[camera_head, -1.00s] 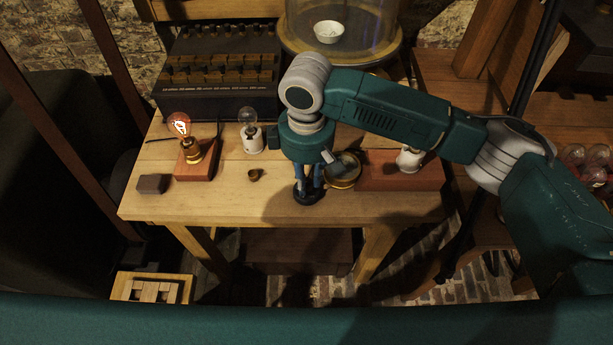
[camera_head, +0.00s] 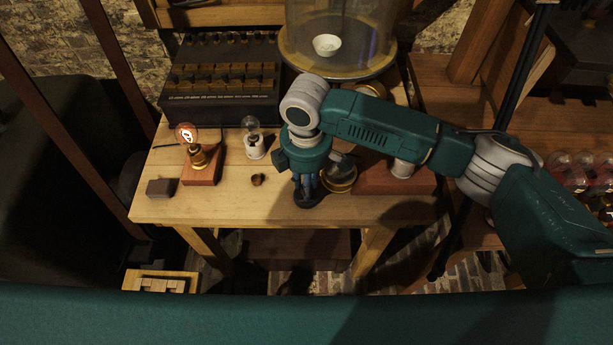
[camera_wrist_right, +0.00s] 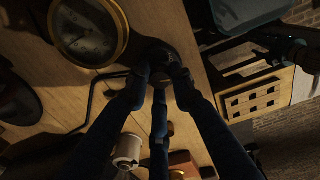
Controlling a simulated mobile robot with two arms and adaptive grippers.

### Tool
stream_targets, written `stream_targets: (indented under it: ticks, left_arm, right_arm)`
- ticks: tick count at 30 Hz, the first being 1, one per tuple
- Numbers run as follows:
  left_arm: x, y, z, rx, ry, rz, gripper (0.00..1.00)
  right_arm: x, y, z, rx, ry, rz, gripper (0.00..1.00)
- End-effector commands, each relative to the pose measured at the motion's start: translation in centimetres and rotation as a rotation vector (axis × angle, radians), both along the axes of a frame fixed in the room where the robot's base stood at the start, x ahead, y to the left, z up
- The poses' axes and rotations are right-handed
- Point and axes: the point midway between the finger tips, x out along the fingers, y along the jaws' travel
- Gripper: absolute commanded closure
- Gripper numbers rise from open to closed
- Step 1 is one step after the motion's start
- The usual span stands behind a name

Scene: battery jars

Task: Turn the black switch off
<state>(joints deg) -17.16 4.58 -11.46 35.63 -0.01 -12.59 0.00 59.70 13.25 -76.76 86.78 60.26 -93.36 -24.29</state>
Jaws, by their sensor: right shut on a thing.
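The black switch (camera_head: 308,200) has a dark round base on the front part of the wooden table, mostly hidden under my right gripper (camera_head: 306,186). My right gripper points down and is shut on the switch's upper part. In the right wrist view the blue fingers of the gripper (camera_wrist_right: 159,82) close around the dark switch (camera_wrist_right: 154,54). The switch's lever position is hidden by the fingers. A bulb on a red-brown block (camera_head: 187,135) at the left glows. My left gripper is not in view.
A white-based bulb (camera_head: 255,146) and small brass cup (camera_head: 258,180) stand to the left. A dark block (camera_head: 161,188) lies at the table's left.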

Motion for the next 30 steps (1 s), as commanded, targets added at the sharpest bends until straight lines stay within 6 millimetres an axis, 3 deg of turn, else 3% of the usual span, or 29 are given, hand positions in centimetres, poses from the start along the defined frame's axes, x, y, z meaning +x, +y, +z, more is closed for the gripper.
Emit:
stream_targets:
  ticks: [1,12,30]
  left_arm:
    - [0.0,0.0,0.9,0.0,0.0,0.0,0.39]
    - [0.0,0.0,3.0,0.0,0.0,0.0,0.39]
    - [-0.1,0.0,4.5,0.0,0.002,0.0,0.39]
  right_arm:
    - [0.0,0.1,0.5,0.003,0.0,0.043,1.0]
    - [0.0,0.1,0.4,0.004,-0.001,0.395,1.0]
    - [0.0,0.1,0.2,0.004,-0.003,0.911,1.0]
